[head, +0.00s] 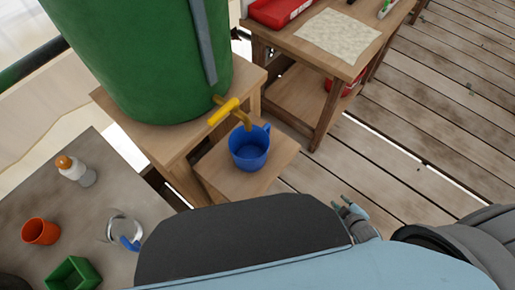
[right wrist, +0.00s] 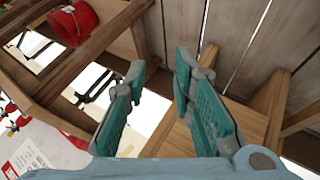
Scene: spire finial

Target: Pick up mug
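A blue mug (head: 249,148) stands upright on a low wooden step (head: 225,180), below the yellow tap (head: 224,111) of a green barrel (head: 150,55). My right gripper (head: 352,208) is partly seen in the head view, beyond my dark and light-blue body part, to the lower right of the mug and apart from it. In the right wrist view its teal fingers (right wrist: 160,68) are spread with nothing between them. The mug does not show in that view. My left gripper is not visible.
A grey table (head: 70,210) at left holds a white bottle with an orange cap (head: 75,170), an orange cup (head: 40,231), a green square container (head: 73,274) and a clear round vessel (head: 122,226). A wooden workbench (head: 348,68) stands behind right. Plank floor (head: 440,120) is open at right.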

